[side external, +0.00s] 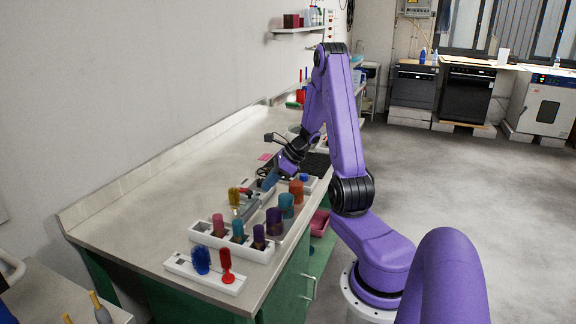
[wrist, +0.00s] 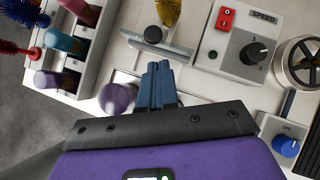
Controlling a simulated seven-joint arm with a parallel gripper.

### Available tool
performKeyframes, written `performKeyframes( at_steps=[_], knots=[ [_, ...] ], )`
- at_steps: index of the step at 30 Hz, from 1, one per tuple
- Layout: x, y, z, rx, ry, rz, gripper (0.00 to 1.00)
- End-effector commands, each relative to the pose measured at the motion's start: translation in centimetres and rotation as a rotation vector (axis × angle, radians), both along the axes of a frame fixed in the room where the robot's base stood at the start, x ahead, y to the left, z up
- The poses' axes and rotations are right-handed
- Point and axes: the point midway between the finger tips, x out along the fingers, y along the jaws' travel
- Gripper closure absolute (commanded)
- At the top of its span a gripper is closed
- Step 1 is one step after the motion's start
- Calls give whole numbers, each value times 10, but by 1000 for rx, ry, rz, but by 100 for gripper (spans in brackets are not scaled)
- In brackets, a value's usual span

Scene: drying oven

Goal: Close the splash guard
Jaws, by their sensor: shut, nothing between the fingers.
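A narrow grey, partly see-through panel (wrist: 165,48) lies just beyond my fingertips in the wrist view. It looks like the splash guard, but I cannot tell its hinge or how far it is swung. A yellow brush (wrist: 168,12) with a dark round end stands at the panel; it also shows in the side view (side external: 234,197). My gripper (wrist: 158,66) has its blue fingers together with nothing between them. In the side view my gripper (side external: 270,181) is low over the bench beside the yellow brush. I cannot tell whether the fingertips touch the panel.
A SPEED box with a black knob (wrist: 257,52), a red switch (wrist: 226,18) and a blue knob (wrist: 285,145) are on the right. A white rack (side external: 205,236) of coloured-topped items and a rack with blue and red brushes (side external: 200,260) stand nearby.

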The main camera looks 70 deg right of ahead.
Motion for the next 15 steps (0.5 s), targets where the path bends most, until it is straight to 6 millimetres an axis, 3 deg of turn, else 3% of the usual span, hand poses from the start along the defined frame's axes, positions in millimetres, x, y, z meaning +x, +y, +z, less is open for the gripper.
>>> performKeyframes(
  at_steps=[1,9,15],
  knots=[
    [-10,-6,3,-1,0,-6,100],
    [-40,-22,48,-7,-3,-3,100],
    [-56,-29,71,-4,-1,-3,100]
  ],
)
